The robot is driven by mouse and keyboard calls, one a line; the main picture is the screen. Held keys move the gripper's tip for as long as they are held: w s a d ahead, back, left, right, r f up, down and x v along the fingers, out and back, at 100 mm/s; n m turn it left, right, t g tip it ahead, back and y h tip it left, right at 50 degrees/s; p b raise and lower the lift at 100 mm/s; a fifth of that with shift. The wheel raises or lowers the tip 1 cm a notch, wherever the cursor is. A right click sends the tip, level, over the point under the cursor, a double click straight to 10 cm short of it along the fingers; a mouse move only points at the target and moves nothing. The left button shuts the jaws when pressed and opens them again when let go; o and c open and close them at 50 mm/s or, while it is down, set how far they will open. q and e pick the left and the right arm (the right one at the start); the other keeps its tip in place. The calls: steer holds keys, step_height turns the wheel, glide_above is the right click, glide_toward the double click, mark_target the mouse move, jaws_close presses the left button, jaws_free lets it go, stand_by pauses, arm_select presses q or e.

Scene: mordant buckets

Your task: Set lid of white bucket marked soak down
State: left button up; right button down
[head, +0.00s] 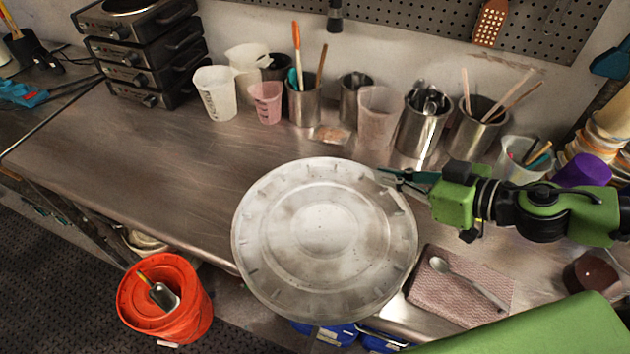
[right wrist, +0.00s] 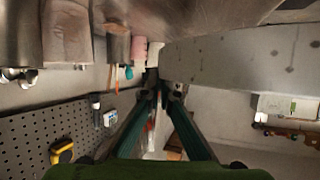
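The large round whitish lid (head: 322,240) is in the middle of the head view, flat side up, over the front part of the steel counter. My right gripper (head: 392,178) reaches in from the right, its fingers closed on the lid's upper right rim. In the right wrist view the fingers (right wrist: 158,88) come together at the lid's edge, and the lid (right wrist: 240,65) spreads to the right. I cannot tell how high it is above the counter. No white bucket marked soak is visible. My left gripper is not in view.
The steel counter (head: 130,165) is clear left of the lid. Cups and tool-filled metal pots (head: 424,125) line the back. A spoon lies on a pink cloth (head: 490,285) at right.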

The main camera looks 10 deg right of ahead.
steer(key=w+f+p, duration=0.2)
steer(key=w, duration=0.2)
steer(key=w+d+f+p, duration=0.1)
steer(key=w+f+p, duration=0.1)
steer(key=w+f, duration=0.1)
steer(key=w+d+f+p, duration=0.1)
steer(key=w+f+p, duration=0.1)
steer(key=w+f, duration=0.1)
steer(key=shift+w+f, duration=0.25)
steer(key=shift+w, duration=0.65)
steer(key=shift+w+f, duration=0.2)
steer(key=shift+f, duration=0.05)
steer(key=shift+w+d+f, duration=0.1)
steer(key=shift+w+f, duration=0.05)
steer(key=shift+f, duration=1.45)
steer(key=shift+f+b, duration=0.15)
steer(key=shift+b, duration=0.15)
steer(key=c, duration=2.3)
jaws_free()
